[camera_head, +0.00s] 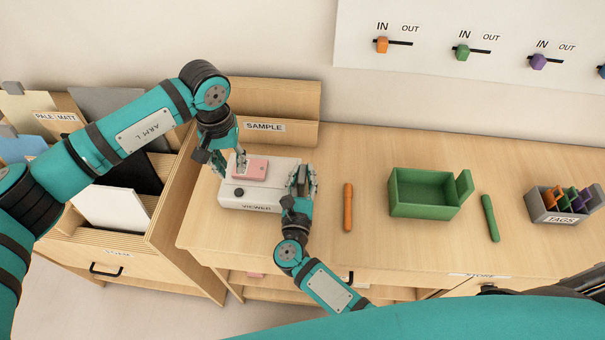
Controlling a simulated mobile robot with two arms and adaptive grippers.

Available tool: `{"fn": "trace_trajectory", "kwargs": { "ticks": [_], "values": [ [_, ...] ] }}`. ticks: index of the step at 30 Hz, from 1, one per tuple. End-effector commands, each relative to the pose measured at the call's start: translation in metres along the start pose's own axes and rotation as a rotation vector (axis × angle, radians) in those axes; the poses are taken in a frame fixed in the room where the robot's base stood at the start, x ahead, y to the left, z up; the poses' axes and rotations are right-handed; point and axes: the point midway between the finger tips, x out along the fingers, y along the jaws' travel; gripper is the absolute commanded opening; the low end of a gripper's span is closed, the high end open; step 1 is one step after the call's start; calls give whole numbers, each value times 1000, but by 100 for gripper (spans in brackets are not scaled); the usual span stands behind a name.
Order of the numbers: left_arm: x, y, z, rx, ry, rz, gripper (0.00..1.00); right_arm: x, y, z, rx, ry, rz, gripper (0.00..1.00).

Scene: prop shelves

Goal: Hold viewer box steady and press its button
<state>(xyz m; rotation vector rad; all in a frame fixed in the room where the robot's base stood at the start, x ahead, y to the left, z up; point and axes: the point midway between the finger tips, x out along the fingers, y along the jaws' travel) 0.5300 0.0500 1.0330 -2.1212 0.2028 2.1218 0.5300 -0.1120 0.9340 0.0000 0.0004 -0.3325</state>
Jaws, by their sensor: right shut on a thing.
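The viewer box (280,195) is a low white box with a "VIEWER" label on its front. It stands on the left part of the wooden table. A pink piece (256,169) lies on its top. A dark round button (239,193) shows near the box's front left. My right gripper (303,175) is shut on the right side of the viewer box. My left gripper (239,163) points down above the box's top, at the left edge of the pink piece. I cannot tell whether its fingers touch or how far apart they are.
A "SAMPLE" holder (290,107) stands behind the box. An orange stick (348,208), a green open box (425,207), a green stick (490,218) and a grey tags tray (541,207) lie to the right. Left is a file drawer (105,250).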

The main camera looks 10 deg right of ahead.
Motion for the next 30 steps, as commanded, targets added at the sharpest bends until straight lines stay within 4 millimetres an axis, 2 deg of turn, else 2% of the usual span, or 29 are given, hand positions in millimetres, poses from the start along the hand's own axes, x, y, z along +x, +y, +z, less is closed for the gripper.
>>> {"fn": "trace_trajectory", "kwargs": {
  "ticks": [1, 5, 30],
  "values": [
    [0, 0, 0, 0, 0, 0, 15, 0, 0, 0, 1, 0, 0, 0],
    [0, 0, 0, 0, 0, 0, 0, 0, 0, 0, 0, -1, 0, 0],
    [0, 0, 0, 0, 0, 0, 0, 0, 0, 0, 0, -1, 0, 0]
  ]
}}
